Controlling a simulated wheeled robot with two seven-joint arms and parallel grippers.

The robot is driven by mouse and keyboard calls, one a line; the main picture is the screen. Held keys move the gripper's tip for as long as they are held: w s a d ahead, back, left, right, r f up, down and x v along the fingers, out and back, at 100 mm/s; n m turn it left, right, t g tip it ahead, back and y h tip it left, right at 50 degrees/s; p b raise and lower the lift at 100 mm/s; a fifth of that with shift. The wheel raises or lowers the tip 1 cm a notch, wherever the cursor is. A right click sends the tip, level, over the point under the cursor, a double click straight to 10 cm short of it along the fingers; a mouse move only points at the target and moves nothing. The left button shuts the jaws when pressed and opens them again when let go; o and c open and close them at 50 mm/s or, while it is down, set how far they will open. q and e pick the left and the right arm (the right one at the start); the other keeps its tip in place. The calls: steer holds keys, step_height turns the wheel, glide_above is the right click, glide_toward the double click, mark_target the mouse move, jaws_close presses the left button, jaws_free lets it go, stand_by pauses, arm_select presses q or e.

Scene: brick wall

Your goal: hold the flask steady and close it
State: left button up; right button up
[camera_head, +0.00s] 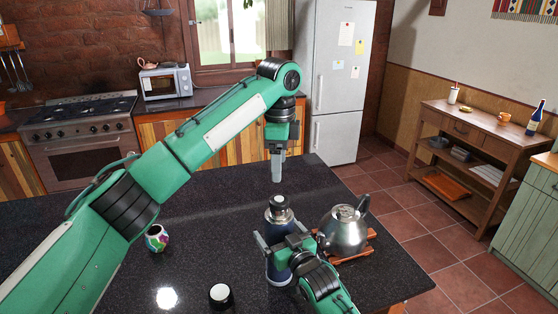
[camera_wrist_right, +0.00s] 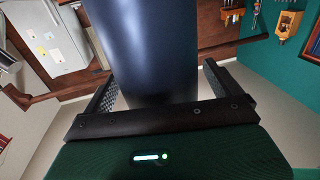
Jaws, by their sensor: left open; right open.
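The flask (camera_head: 280,217) stands upright on the dark counter, with a dark blue body, a silver shoulder and a dark top piece (camera_head: 279,202). My right gripper (camera_head: 280,235) is open, with its fingers on either side of the flask body. In the right wrist view the blue body (camera_wrist_right: 145,50) stands between the open fingers, with a gap visible at its right side. My left gripper (camera_head: 277,179) is open and empty, pointing down above the flask's top and apart from it. Whether the top piece is fully seated cannot be told.
A steel kettle (camera_head: 343,232) stands on a wooden trivet (camera_head: 358,251) close to the right of the flask. A colourful patterned cup (camera_head: 157,238) is at the left. The counter (camera_head: 215,225) between is clear.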

steer(key=shift+s, duration=0.1)
steer(key=shift+s+d+f, duration=0.1)
steer(key=shift+s+d, duration=0.1)
arm_select(q)
step_height(320, 180, down, 4)
steer(key=b, duration=0.4)
steer(key=shift+f, duration=0.15)
arm_select(e)
steer(key=v, duration=1.3)
steer(key=shift+s, duration=0.1)
